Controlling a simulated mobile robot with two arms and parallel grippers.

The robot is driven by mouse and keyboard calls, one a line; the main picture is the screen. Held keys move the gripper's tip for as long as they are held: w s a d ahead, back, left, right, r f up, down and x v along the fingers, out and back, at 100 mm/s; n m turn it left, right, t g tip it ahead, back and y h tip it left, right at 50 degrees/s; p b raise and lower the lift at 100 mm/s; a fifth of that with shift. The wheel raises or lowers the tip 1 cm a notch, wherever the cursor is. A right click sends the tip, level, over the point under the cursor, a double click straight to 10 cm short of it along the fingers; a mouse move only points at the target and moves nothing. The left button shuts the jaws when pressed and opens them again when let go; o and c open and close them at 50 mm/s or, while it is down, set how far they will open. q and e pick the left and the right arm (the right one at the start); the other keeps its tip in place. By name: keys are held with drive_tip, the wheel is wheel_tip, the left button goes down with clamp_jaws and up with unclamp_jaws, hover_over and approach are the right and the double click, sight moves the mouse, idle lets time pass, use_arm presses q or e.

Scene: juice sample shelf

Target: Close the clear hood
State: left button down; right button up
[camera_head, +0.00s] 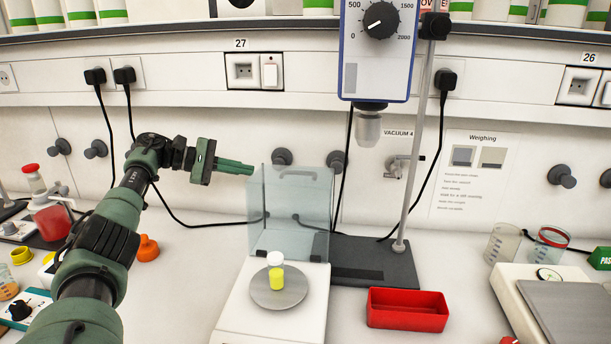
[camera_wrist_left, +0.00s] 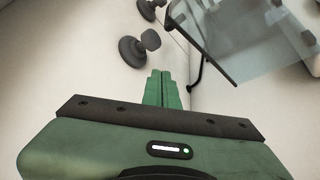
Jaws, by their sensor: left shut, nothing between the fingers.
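The clear hood (camera_head: 292,212) stands upright at the back of the white balance (camera_head: 262,322), with a grey handle near its top edge. The round weighing pan (camera_head: 297,291) in front of it is uncovered. A small bottle with yellow contents and a white cap (camera_head: 276,280) stands on the pan. My left gripper (camera_head: 250,169) is shut and empty, with its fingertips at the hood's upper left corner; I cannot tell whether they touch. In the left wrist view the shut fingers (camera_wrist_left: 161,76) point toward the wall, and the hood's panel (camera_wrist_left: 235,40) is at upper right. My right gripper is not in view.
A stirrer stand (camera_head: 375,262) with a blue-framed motor unit (camera_head: 353,75) stands behind and right of the balance. A red tray (camera_head: 407,313) lies right of it. Grey wall knobs (camera_head: 281,157) are behind the hood. An orange bulb (camera_head: 148,248) sits at left.

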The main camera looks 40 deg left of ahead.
use_arm(q)
drive_tip(key=w+d+p, duration=0.5)
drive_tip(key=d+p, duration=0.1)
drive_tip(key=d, duration=0.2)
drive_tip(key=shift+f, duration=0.3)
idle(0.6)
